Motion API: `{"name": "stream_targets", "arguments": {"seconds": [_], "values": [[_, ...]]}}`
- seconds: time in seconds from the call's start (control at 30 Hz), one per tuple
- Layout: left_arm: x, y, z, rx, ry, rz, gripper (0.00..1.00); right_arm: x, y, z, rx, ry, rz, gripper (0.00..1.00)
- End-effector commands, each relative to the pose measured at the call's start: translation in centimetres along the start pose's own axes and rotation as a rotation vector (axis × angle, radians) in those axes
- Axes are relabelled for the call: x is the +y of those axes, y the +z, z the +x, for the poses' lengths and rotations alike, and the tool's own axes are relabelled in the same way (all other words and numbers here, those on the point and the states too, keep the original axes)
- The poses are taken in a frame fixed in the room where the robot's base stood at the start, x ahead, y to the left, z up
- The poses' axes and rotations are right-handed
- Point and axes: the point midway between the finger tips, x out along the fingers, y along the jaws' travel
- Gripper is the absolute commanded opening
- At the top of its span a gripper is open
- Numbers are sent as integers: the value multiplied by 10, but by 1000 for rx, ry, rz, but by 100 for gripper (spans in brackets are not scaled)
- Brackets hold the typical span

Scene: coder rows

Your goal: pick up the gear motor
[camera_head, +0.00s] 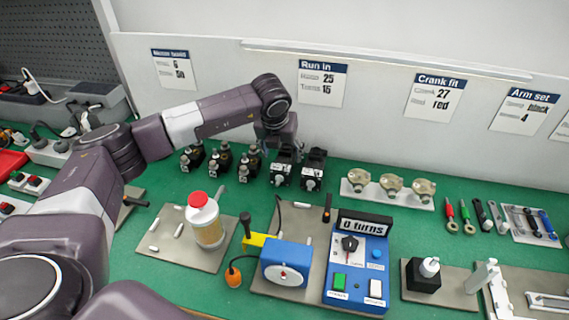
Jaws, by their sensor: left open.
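My left gripper (270,150) hangs down over the row of black motors at the back of the green bench. Its fingers are dark and small here, and it is open. Directly around and below it stand a black motor with metallic parts (249,165) and a boxy black motor with a white label (282,172). A second labelled black motor (313,172) stands just to the right. Two more motors with metallic parts (192,157) (221,161) stand to the left. I cannot tell which one is the gear motor. My right gripper is out of view.
A blue control box (357,262) with a "0 turns" display, a blue-and-yellow unit (287,263) and a red-capped jar (204,220) stand in front. Tan round parts sit on a white rack (388,195) at right. A white wall panel (390,125) rises behind.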

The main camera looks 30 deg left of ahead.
Motion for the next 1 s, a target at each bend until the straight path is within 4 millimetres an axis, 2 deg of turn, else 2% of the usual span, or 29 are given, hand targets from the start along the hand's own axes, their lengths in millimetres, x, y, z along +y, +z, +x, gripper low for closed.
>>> {"name": "stream_targets", "arguments": {"seconds": [0.2,0.33,0.67,1.0], "values": [[-3,-8,28,4,-1,2,62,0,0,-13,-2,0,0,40],[-4,-8,46,2,-2,0,62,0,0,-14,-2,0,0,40],[-4,-8,53,0,-4,2,61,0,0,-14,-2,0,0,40],[-4,-8,53,0,-4,2,24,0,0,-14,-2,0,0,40]]}}
